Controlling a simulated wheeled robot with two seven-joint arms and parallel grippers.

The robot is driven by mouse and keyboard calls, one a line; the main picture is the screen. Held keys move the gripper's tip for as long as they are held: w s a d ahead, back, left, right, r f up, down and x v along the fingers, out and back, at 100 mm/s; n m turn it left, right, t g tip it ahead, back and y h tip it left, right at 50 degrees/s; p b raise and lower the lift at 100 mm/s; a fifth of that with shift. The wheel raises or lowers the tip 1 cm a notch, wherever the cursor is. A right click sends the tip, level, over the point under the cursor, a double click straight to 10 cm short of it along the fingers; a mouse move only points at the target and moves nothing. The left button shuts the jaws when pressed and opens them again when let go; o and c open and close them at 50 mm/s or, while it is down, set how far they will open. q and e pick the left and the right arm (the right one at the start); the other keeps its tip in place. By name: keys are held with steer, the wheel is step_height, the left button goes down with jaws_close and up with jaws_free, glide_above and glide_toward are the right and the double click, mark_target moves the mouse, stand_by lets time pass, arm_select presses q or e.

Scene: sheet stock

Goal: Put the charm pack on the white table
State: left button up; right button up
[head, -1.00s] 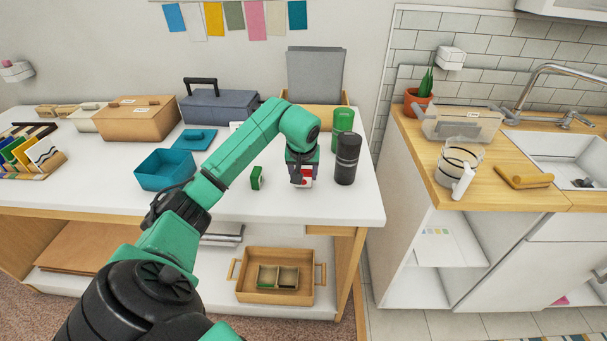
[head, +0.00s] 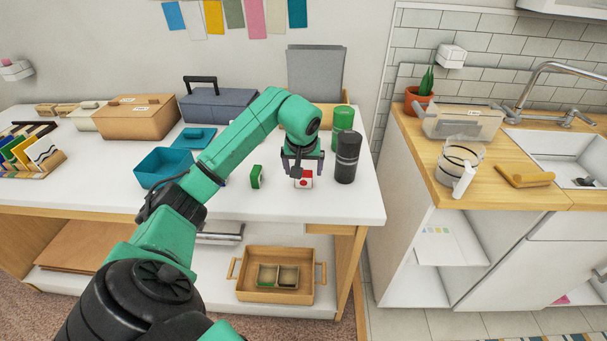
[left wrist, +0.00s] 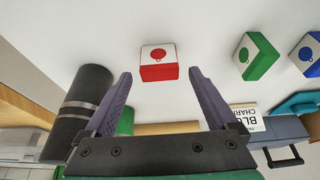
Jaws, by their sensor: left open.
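A small red and white charm pack (head: 304,179) stands on the white table (head: 340,205) near its front edge. My left gripper (head: 303,166) is open just above and behind it. In the left wrist view the red pack (left wrist: 159,72) lies beyond the spread fingertips, apart from both. A green and white pack (head: 257,176) stands to its left, and it also shows in the left wrist view (left wrist: 257,56). A blue and white pack (left wrist: 306,54) shows in the left wrist view; my arm seems to hide it in the head view. My right gripper is out of view.
A black cylinder (head: 347,157) and a green cylinder (head: 342,122) stand close to the right of my gripper. A blue open bin (head: 163,168) and lidded boxes (head: 137,118) are to the left. A wooden tray (head: 238,283) sits on the shelf below.

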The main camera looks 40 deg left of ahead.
arm_select(q)
steer(key=v, duration=0.9)
steer(key=shift+d, duration=0.1)
